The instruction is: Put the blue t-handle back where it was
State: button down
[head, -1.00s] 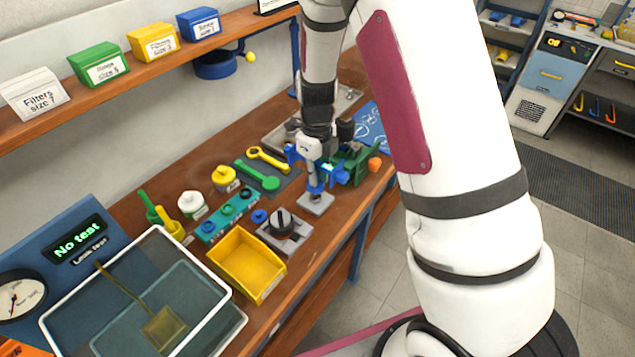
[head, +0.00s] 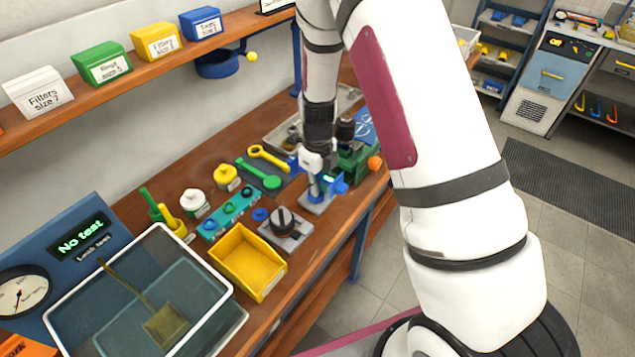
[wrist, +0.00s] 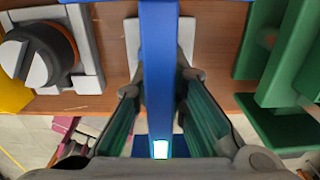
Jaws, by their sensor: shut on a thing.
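The blue t-handle (head: 341,186) is held in my gripper (head: 317,184), low over the bench in the head view. In the wrist view a long blue bar of the t-handle (wrist: 160,70) runs between my two fingers (wrist: 160,118), which are closed on it from both sides. A small grey plate (head: 312,207) lies below it, and the plate also shows behind the bar in the wrist view (wrist: 132,45). I cannot tell whether the handle's lower end touches the plate, as the bar and my gripper hide it.
A grey block with a black knob (head: 284,220) and a yellow bin (head: 246,262) stand left of my gripper. A green vise-like fixture (head: 360,163) with an orange knob (head: 375,162) is close on the right. Yellow and green wrenches (head: 262,178) lie behind. The bench's front edge is near.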

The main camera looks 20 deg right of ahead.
jog(key=c, duration=1.6)
grip_release()
notch_tip(320, 180, up, 13)
jog(key=shift+r+b, duration=0.1)
jog(key=shift+b, duration=0.45)
jog(key=s+r+n+t+y, duration=0.1)
jog(key=s+r+n, duration=0.4)
jog(key=r+n, duration=0.25)
jog(key=s+r+n+t, duration=0.2)
jog(key=s+r+n, duration=0.3)
jog(key=r+n, duration=0.25)
jog(key=s+r+n+t+h, duration=0.1)
jog(key=s+r+n, duration=0.4)
jog(key=s+n, duration=0.8)
jog(key=shift+s+a+r+n+t, duration=0.15)
jog(key=shift+s+r+n+t, duration=0.15)
jog(key=shift+n+t, duration=0.45)
